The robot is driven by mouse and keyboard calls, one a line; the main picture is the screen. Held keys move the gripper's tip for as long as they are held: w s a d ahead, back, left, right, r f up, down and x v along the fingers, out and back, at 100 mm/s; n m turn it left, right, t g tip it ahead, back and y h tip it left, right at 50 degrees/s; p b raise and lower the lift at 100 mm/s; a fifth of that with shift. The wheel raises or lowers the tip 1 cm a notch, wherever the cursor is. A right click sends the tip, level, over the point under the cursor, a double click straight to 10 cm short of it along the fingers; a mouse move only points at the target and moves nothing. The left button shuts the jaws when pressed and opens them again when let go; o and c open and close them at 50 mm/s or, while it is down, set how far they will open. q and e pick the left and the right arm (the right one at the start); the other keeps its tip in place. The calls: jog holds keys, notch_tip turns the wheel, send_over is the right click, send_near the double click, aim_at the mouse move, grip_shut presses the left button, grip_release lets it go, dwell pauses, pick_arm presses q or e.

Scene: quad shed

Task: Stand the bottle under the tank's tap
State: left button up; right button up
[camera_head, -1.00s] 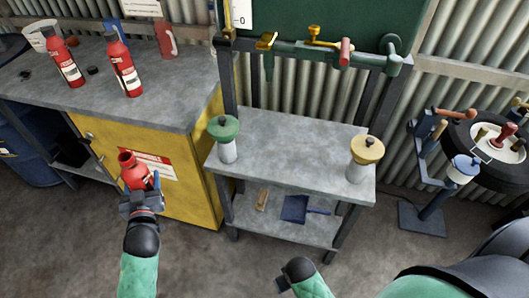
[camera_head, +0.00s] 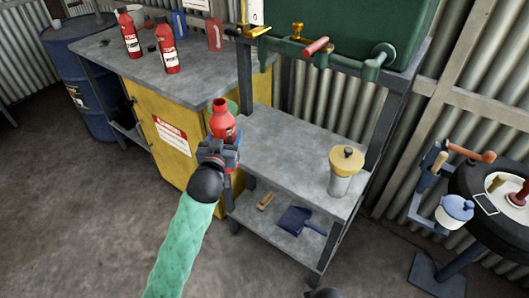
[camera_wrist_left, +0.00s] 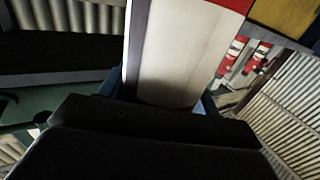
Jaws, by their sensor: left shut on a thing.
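My left gripper (camera_head: 220,150) is shut on an open-necked red bottle (camera_head: 222,122). It holds the bottle roughly upright, in front of the left end of the grey stand's top in the head view. The bottle's pale label (camera_wrist_left: 185,50) fills the middle of the left wrist view. The green tank (camera_head: 350,28) is above the stand. Its pipe (camera_head: 345,55) carries a yellow lever (camera_head: 257,31), a brass handle (camera_head: 297,32) and a red handle (camera_head: 316,47). The spout's lower end is hard to make out.
A yellow-lidded jar (camera_head: 344,170) stands on the stand top (camera_head: 285,143); a green-lidded one is mostly hidden behind the held bottle. Two red bottles (camera_head: 130,35) (camera_head: 168,48) stand on the workbench (camera_head: 105,50). A blue dustpan (camera_head: 295,220) lies on the lower shelf.

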pick_arm(q)
jog(key=w+d+r+m+g+h+b, duration=0.1)
jog(key=w+d+r+m+h+b, duration=0.15)
jog(key=d+r, duration=0.45)
jog(key=w+d+f+p, duration=0.1)
jog(key=w+d+f, duration=0.1)
jog(key=w+f, duration=0.4)
jog(key=w+d+f+p, duration=0.1)
jog(key=w+d+f, duration=0.1)
jog(key=w+f, duration=0.4)
jog(key=shift+d+h+p, duration=0.25)
jog(key=shift+h+p, duration=0.1)
pick_arm(e)
jog(key=v, duration=0.9)
jog(key=shift+s+d+r, duration=0.15)
jog(key=shift+s+r, duration=0.05)
pick_arm(q)
jog(key=shift+f, duration=0.2)
pick_arm(e)
jog(key=shift+f, duration=0.1)
pick_arm(q)
jog(key=o, duration=1.1)
jog(key=shift+r, duration=0.1)
